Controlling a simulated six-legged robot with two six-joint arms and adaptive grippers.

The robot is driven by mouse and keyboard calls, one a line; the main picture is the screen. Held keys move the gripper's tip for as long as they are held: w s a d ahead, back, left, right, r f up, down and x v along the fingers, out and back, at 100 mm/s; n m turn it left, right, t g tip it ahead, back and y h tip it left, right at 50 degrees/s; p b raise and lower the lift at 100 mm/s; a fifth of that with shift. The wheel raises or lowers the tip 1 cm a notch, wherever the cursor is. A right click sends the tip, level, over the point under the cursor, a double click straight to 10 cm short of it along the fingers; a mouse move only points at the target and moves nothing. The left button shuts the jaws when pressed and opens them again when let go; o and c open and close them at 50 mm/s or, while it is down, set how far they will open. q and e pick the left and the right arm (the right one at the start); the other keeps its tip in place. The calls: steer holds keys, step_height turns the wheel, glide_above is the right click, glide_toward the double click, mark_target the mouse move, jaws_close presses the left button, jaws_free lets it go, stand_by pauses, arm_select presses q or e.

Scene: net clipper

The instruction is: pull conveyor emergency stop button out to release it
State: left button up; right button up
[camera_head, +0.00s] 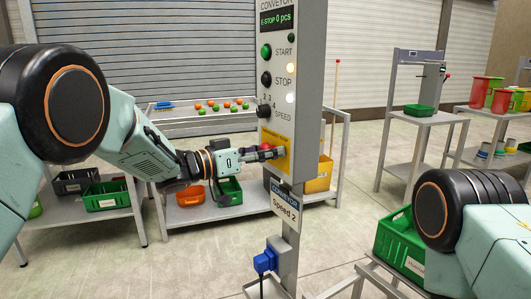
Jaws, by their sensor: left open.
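The conveyor control post (296,110) stands upright in the middle, with a display reading "E-STOP 0 pcs". Low on its face is a yellow plate (284,173).
Above the plate are a green START button (266,51), a black STOP button (266,79) and a SPEED knob (264,111). A "Speed 2" sign (286,208) hangs below. A conveyor table (190,127) with colored balls stands behind. A green crate (392,240) is at lower right.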

arm_select(q)
steer(key=shift+a, duration=0.3)
steer(key=shift+w+f, duration=0.1)
steer(key=shift+w, duration=0.05)
steer(key=shift+c, duration=0.4)
steer(key=shift+d, duration=0.2)
steer(key=shift+c, duration=1.4)
steer(key=c, duration=0.3)
steer(key=shift+a, duration=0.1)
steer(key=c, duration=0.3)
jaws_close()
